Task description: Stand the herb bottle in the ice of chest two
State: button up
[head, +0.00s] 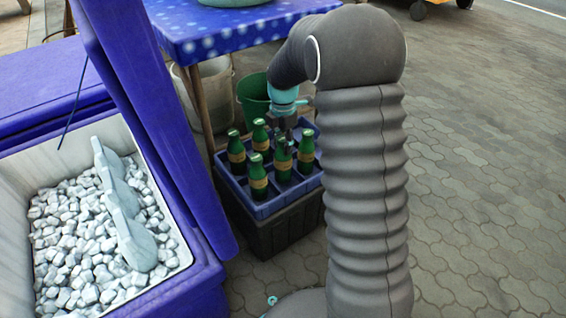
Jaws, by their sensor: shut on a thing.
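A blue crate (267,209) holds several green bottles with tan labels, among them one at the left (236,155), one at the front (258,180) and one at the right (306,155). My gripper (284,137) is over the crate, shut at the neck of a green bottle (283,160), which stands upright among the others. I cannot tell from the labels which is the herb bottle. An open blue ice chest (205,303) with a white inner wall stands at the left, full of pale ice (75,240). No number shows on it.
The raised blue lid (150,120) stands between chest and crate. A blue spotted table (215,38) is behind, with a green bucket (252,92) below. Paving at right is clear.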

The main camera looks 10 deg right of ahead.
notch_tip(320, 180, up, 17)
jog(key=p, duration=0.9)
jog(key=shift+f, duration=0.15)
dwell(1.6)
